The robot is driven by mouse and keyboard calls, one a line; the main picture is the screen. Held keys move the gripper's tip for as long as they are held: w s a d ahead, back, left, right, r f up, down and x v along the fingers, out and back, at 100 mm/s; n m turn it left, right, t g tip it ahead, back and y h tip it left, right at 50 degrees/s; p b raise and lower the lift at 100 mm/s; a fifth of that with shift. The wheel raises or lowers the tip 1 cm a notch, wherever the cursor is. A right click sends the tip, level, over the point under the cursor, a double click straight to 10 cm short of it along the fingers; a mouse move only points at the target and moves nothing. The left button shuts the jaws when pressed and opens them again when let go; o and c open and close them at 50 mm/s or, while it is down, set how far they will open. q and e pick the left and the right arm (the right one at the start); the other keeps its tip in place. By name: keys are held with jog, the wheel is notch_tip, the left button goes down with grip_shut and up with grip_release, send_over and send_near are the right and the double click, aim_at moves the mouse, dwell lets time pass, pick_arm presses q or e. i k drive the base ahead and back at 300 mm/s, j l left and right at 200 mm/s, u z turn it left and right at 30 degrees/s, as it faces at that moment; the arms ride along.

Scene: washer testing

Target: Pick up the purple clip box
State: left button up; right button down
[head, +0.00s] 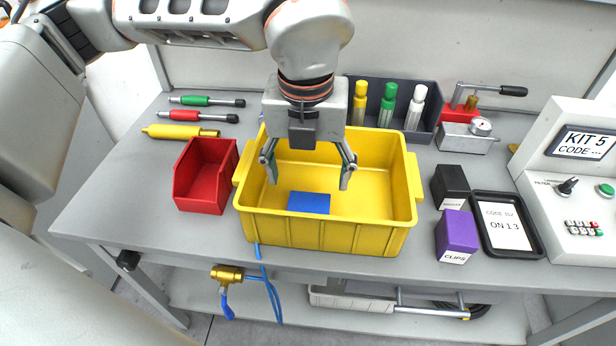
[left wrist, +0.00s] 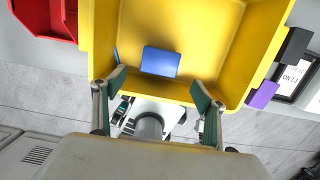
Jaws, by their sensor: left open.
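My left gripper (head: 308,180) is open and empty above the yellow bin (head: 325,236), over a blue block (head: 309,203) that lies inside. In the left wrist view its fingers (left wrist: 160,92) are spread apart, with the blue block (left wrist: 160,61) beyond them. The purple box is well to the right of this gripper. My right gripper is not in view.
A control console (head: 575,185) is at the far right. A red bin (head: 204,176) is left of the yellow bin. A dark tray (head: 375,96) with several bottles is behind.

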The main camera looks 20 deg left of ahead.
aim_at(456, 239)
jog(key=k, duration=1)
